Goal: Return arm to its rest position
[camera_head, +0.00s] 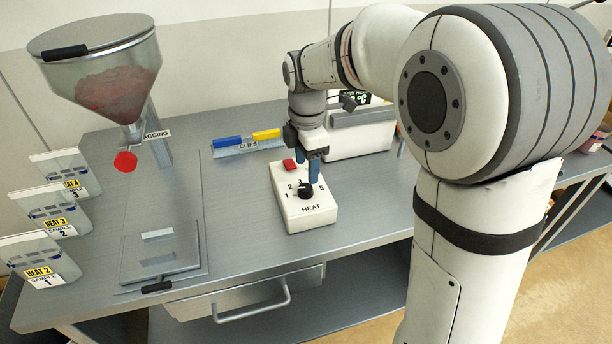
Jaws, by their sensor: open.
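My arm reaches in from the right over the metal bench. My gripper (308,178) points down just above the white heat control box (312,215). Its blue fingers are open and hang by the black dial knob (304,190). I cannot tell whether the fingers touch the knob. The dial's exact setting is too small to read surely. A red button (290,165) sits at the back left of the box.
A clear hopper (115,80) with reddish granules stands back left. Labelled sample bags (42,262) line the left edge. Blue (227,141) and yellow (267,134) clips rest on a holder. A white machine (360,132) stands behind my gripper. A drawer (245,296) is at the front.

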